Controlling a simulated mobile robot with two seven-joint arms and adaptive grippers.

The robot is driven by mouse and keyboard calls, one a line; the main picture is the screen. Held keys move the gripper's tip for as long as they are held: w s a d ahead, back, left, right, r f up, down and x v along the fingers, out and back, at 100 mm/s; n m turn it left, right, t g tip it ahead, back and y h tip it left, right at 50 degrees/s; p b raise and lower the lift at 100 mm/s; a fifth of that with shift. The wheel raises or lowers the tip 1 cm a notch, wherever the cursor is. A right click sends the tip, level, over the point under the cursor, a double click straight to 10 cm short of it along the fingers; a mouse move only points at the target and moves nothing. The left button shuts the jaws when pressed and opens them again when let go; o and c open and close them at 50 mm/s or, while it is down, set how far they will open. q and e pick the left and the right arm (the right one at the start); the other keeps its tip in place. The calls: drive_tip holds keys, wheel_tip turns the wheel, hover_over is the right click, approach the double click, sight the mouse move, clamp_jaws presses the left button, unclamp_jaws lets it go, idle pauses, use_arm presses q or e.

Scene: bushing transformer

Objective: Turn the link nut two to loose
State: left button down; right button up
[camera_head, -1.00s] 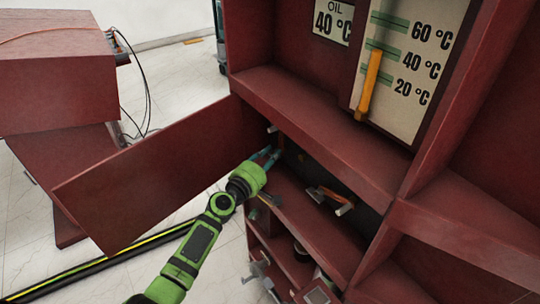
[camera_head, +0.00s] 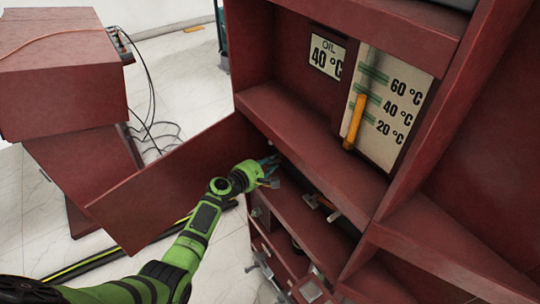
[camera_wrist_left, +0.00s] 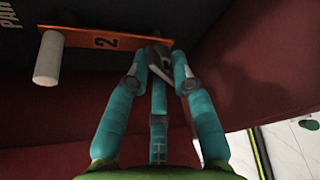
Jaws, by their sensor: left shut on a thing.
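The orange link plate marked 2 (camera_wrist_left: 105,40) runs across the top of the left wrist view, with a pale cylinder (camera_wrist_left: 48,58) at its left end. A grey metal piece, seemingly link nut two (camera_wrist_left: 158,57), sits at the plate's right end. The teal fingers of my left gripper (camera_wrist_left: 158,72) are closed around this piece, partly hiding it. In the head view my left gripper (camera_head: 268,167) reaches into the cabinet opening beside the open door, and its fingertips are hard to make out. The link plate (camera_head: 318,201) shows small to its right. My right gripper is not in view.
The open red door panel (camera_head: 165,195) stands left of my forearm. A red shelf (camera_head: 310,145) runs above the hand. Gauges (camera_head: 385,105) are higher up. Lower compartments (camera_head: 285,250) hold small fittings. Cables (camera_head: 150,110) hang at the left; pale floor lies beyond.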

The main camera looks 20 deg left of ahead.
use_arm(q)
drive_tip(key=shift+w+r+n+g+h+p, duration=0.15)
drive_tip(key=shift+n+g+h+p, duration=0.25)
drive_tip(key=shift+n+g+p, duration=0.5)
drive_tip(key=shift+a+n+g+h+p, duration=0.1)
drive_tip(key=shift+n+g+h+p, duration=0.45)
drive_tip(key=shift+n, duration=0.85)
drive_tip(key=shift+f, duration=0.2)
drive_tip(key=c, duration=1.3)
unclamp_jaws()
drive_tip(key=shift+v, duration=3.8)
drive_tip(key=shift+f, duration=0.1)
